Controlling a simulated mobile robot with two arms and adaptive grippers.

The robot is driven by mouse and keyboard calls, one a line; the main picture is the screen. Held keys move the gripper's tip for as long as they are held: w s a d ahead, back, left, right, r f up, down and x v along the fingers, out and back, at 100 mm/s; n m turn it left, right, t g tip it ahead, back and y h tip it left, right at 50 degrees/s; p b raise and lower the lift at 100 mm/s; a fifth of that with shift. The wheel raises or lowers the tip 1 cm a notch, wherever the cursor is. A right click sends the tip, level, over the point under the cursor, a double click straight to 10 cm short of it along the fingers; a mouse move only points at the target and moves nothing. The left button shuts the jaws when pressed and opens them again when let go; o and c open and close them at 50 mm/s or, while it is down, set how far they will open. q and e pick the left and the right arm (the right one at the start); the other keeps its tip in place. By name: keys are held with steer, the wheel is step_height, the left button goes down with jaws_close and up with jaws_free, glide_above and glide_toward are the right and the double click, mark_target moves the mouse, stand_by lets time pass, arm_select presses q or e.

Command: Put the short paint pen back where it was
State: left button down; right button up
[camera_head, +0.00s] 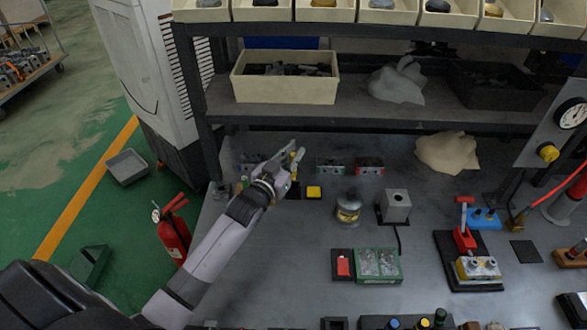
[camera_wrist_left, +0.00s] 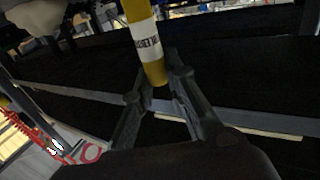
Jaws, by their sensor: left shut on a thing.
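The paint pen (camera_wrist_left: 146,42) is a yellow cylinder with a white printed label in the left wrist view. My left gripper (camera_wrist_left: 158,86) is shut on its lower end, and the pen's top runs out of the picture. In the head view my left gripper (camera_head: 291,158) is over the back left part of the grey workbench (camera_head: 290,245). Only a small bit of yellow shows between its fingers there. I cannot tell the pen's height above the bench. The gripper hides part of the bench behind it. My right gripper is not in view.
Near the gripper are a yellow block (camera_head: 314,192), a green-ended valve block (camera_head: 330,167) and a red-ended one (camera_head: 369,166). A jar (camera_head: 348,208) and a grey box (camera_head: 396,205) stand to the right. A shelf (camera_head: 400,113) with a cream bin (camera_head: 285,88) overhangs behind.

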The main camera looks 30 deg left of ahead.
mark_target(294, 176)
arm_select(q)
steer(key=shift+f, duration=2.75)
steer(key=shift+f, duration=0.15)
steer(key=c, duration=1.6)
jaws_free()
